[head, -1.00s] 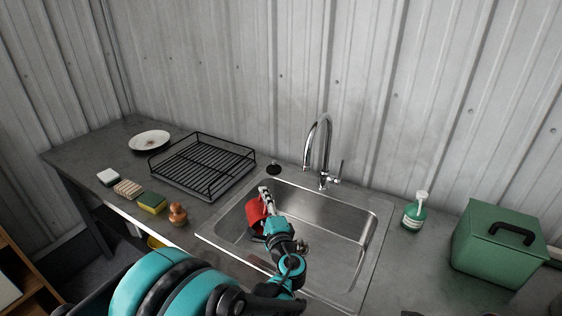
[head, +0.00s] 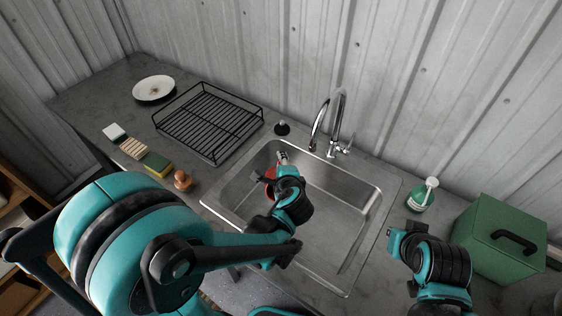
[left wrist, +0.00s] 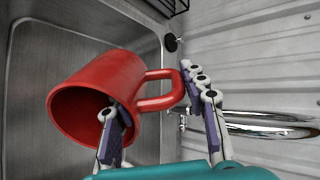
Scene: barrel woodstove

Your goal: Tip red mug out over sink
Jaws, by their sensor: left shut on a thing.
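The red mug (head: 270,176) is held over the left part of the steel sink (head: 345,190), mostly hidden behind my left gripper in the head view. In the left wrist view the mug (left wrist: 105,95) is tilted on its side, its mouth toward the lower left. My left gripper (head: 282,158) is shut on the mug at its handle side; in the wrist view one finger lies by the mouth and the other beyond the handle. The mug's inside looks dark and its contents cannot be made out. My right gripper (head: 400,240) is over the counter's right part, its fingers unclear.
The chrome faucet (head: 335,130) rises behind the sink. A black dish rack (head: 208,122) and a white plate (head: 154,88) lie to the left, with a sponge (head: 157,164) and wooden brush (head: 182,180) in front. A soap bottle (head: 422,196) and green box (head: 500,240) stand right.

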